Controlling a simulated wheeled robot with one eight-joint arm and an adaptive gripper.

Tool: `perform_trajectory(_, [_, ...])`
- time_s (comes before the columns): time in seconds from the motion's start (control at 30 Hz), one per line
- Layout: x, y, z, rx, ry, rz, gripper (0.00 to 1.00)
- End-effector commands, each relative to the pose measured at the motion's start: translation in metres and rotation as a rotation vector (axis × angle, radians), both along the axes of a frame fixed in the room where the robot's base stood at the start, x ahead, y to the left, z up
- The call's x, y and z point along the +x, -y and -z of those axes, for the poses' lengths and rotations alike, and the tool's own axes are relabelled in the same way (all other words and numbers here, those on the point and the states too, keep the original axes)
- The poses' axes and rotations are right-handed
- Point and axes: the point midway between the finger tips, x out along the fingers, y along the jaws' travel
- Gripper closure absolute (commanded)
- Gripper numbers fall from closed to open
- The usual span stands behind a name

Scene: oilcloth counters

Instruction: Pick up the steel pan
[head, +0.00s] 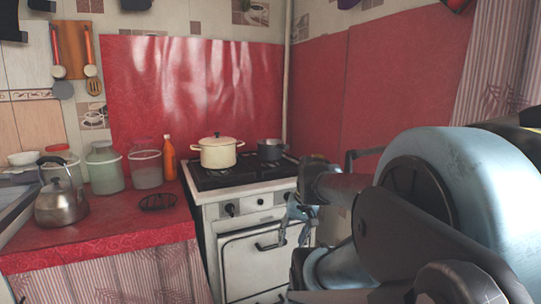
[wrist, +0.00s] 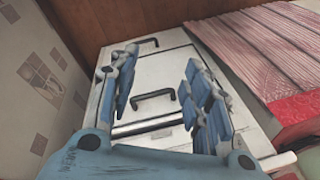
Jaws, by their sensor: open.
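The steel pan (head: 269,152) looks like the small dark grey pot on the back right of the stove top (head: 225,180), upright, just right of a cream lidded pot. My gripper (head: 292,222) is in front of the stove, below and to the right of the pan, at about the height of the oven door. In the wrist view my gripper (wrist: 160,82) is open, with its two blue fingers apart and nothing between them. That view faces the white stove front (wrist: 160,75), and the pan does not show there.
The cream pot (head: 217,153) stands close beside the pan. A kettle (head: 61,200), jars (head: 105,170), an orange bottle (head: 168,158) and a black trivet (head: 158,202) are on the red counter (head: 110,232). The oven handle (head: 270,243) sticks out near my gripper.

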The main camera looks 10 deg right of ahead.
Motion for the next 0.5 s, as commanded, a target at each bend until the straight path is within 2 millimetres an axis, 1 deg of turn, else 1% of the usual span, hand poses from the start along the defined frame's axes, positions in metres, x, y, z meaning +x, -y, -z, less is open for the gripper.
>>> perform_trajectory(0.03, [0.012,-0.004,-0.008,0.051,-0.002,0.034,0.55])
perform_trajectory(0.2, [0.052,-0.018,-0.033,0.237,-0.005,0.139,0.55])
perform_trajectory(0.27, [0.067,-0.021,-0.043,0.301,-0.003,0.174,0.55])
perform_trajectory(0.37, [0.094,-0.022,-0.059,0.411,0.002,0.23,0.55])
perform_trajectory(0.5, [0.133,-0.017,-0.082,0.563,0.018,0.303,0.55])
